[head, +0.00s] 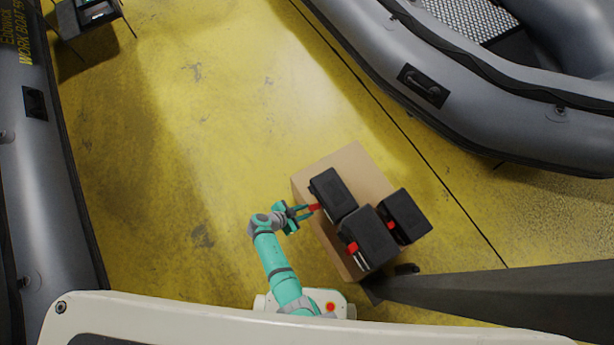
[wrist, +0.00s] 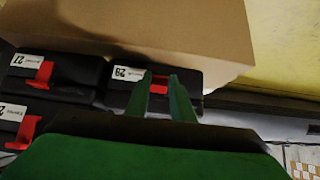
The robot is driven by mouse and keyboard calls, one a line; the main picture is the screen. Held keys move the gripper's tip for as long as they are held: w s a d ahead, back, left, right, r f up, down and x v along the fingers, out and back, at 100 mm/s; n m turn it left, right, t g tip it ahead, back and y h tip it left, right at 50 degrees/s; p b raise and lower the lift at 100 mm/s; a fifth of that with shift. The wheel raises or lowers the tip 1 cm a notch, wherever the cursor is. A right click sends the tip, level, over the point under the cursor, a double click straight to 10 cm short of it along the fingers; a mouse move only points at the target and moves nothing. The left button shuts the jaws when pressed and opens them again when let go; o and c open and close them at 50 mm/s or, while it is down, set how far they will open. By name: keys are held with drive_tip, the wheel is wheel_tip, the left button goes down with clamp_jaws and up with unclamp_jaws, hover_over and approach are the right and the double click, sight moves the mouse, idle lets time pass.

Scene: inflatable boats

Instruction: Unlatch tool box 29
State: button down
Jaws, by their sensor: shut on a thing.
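Tool box 29 (head: 332,188) is a black box with a red latch on the cardboard box, the nearest of the boxes to my arm. In the wrist view its lid (wrist: 120,92) carries a white label that reads 29 upside down. My gripper (head: 308,210) reaches its latch side from the left. In the wrist view, the two green fingers of my gripper (wrist: 161,77) stand on either side of the red latch (wrist: 158,87) and are shut on it. The fingers partly hide the latch, so I cannot tell whether it is lifted.
Two other black tool boxes with red latches, a front one (head: 369,240) and a right one (head: 406,216), crowd beside it on the cardboard box (head: 352,160). Grey inflatable boats lie at left (head: 45,190) and upper right (head: 440,100).

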drive_tip(key=shift+s+a+f+t+h, duration=0.1)
drive_tip(key=shift+a+f+t+h, duration=0.15)
drive_tip(key=shift+f+t+h, duration=0.55)
drive_tip(key=shift+s+f+h, duration=0.1)
drive_tip(key=shift+s+h, duration=0.05)
drive_tip(key=shift+h, duration=0.15)
drive_tip(key=c, duration=1.5)
unclamp_jaws()
drive_tip(key=shift+a, duration=0.1)
drive_tip(key=v, duration=1)
drive_tip(key=shift+s+a+r, duration=0.2)
drive_tip(key=shift+a, duration=0.05)
